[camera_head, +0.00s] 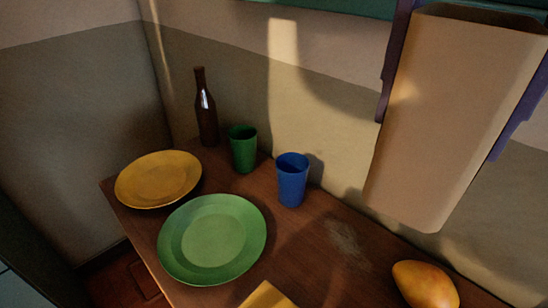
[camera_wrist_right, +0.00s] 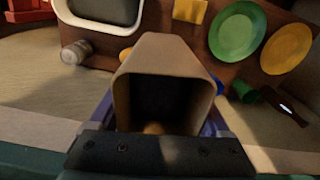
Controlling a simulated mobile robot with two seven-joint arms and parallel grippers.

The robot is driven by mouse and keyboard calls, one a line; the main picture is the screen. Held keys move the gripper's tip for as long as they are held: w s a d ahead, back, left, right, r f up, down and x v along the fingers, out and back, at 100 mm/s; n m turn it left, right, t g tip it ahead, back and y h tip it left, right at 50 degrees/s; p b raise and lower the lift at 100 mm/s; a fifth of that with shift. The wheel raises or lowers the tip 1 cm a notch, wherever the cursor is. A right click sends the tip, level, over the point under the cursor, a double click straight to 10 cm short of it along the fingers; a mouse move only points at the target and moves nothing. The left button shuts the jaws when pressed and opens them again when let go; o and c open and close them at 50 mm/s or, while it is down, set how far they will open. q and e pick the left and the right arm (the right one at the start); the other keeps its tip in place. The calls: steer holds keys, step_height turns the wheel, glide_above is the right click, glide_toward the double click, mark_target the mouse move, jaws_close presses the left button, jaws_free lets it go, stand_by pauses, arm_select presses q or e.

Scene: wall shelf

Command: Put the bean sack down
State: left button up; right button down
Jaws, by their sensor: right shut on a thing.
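The bean sack (camera_head: 455,120) is a tall tan, tapered bag at the right of the head view. My right gripper (camera_head: 437,135) has its purple fingers on both sides of it, shut on it. The sack hangs in front of the wall, and its lower end appears to be above the table. In the right wrist view the sack (camera_wrist_right: 163,50) shows an open, dark inside, with the fingers of my right gripper (camera_wrist_right: 160,122) beside it. My left gripper is in neither view.
The brown table (camera_head: 315,255) holds a yellow plate (camera_head: 158,180), green plate (camera_head: 212,240), green cup (camera_head: 243,150), blue cup (camera_head: 292,182), dark bottle (camera_head: 206,115) and orange fruit (camera_head: 425,285). A white-rimmed tray (camera_wrist_right: 68,20) and grey jar (camera_wrist_right: 75,52) stand farther along. Bare tabletop lies between plate and fruit.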

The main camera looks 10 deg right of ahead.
mark_target(405, 178)
steer(key=shift+m, duration=0.7)
steer(key=f+b, duration=0.1)
steer(key=f, duration=0.1)
steer(key=f+b, duration=0.2)
steer(key=f, duration=0.1)
steer(key=f+b, duration=0.1)
steer(key=f, duration=0.1)
steer(key=shift+w+a+f+b, duration=0.2)
steer(key=shift+w+f+b, duration=0.1)
steer(key=shift+b, duration=0.1)
steer(key=shift+f, duration=9.95)
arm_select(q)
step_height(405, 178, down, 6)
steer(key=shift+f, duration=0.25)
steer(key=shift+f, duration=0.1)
arm_select(e)
steer(key=shift+f, duration=0.1)
steer(key=shift+f, duration=0.1)
jaws_free()
